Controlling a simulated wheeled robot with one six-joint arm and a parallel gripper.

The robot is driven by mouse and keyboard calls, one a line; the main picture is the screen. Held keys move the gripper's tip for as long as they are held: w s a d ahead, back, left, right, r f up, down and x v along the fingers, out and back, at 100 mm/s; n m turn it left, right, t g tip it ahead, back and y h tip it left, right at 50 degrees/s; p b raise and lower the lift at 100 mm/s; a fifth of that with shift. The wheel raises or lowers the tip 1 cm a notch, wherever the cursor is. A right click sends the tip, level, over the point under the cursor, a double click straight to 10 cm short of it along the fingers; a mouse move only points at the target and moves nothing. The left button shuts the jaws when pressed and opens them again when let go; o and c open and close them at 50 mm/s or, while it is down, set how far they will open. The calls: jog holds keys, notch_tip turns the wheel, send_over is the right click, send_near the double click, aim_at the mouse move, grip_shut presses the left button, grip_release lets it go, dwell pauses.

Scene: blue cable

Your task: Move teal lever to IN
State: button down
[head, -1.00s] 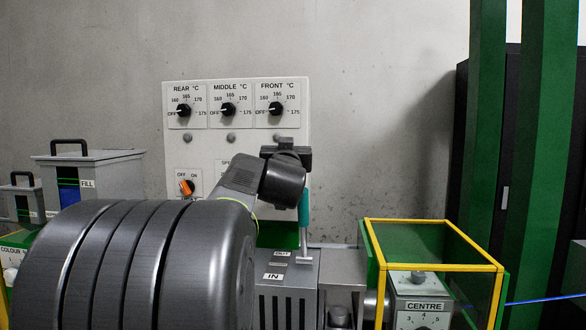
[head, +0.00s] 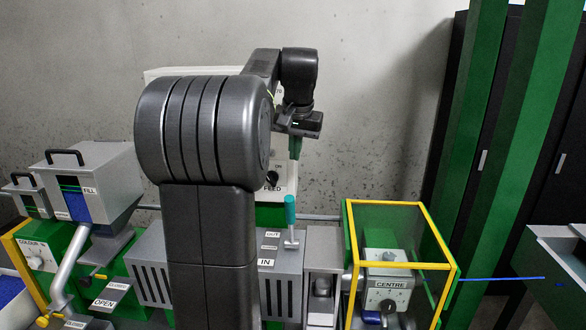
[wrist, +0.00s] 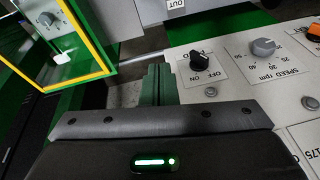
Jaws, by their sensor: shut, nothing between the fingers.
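The teal lever (head: 290,212) stands roughly upright in the head view, on top of a grey machine box. Its pale foot is beside the labels, closer to the OUT label (head: 272,235) than to the IN label (head: 265,262). My gripper (head: 296,150) is above the lever, clear of it, with green fingers pointing down. In the wrist view my gripper (wrist: 158,85) has its fingers together with nothing between them. The lever is not seen in the wrist view, where the OUT label (wrist: 176,3) shows at the top edge.
A yellow-edged guard box (head: 450,266) stands right of the lever, around the CENTRE dial (head: 388,284). The control panel (wrist: 230,60) with its knobs is close by my gripper. My arm hides much of that panel in the head view. A FILL hopper (head: 110,170) stands at left.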

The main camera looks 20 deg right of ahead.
jog(key=s+r+g, duration=0.1)
jog(key=s+r, duration=0.1)
jog(key=p, duration=0.2)
send_over(291, 223)
jog(key=w+d, duration=0.1)
jog(key=w, duration=0.1)
jog(key=shift+m+g, duration=0.3)
notch_tip(291, 223, down, 11)
jog(key=shift+s+d+f, duration=0.1)
jog(key=shift+s+f, duration=0.05)
jog(key=shift+f, duration=0.05)
jog(key=shift+s+a+f, duration=0.2)
jog(key=shift+f, duration=0.1)
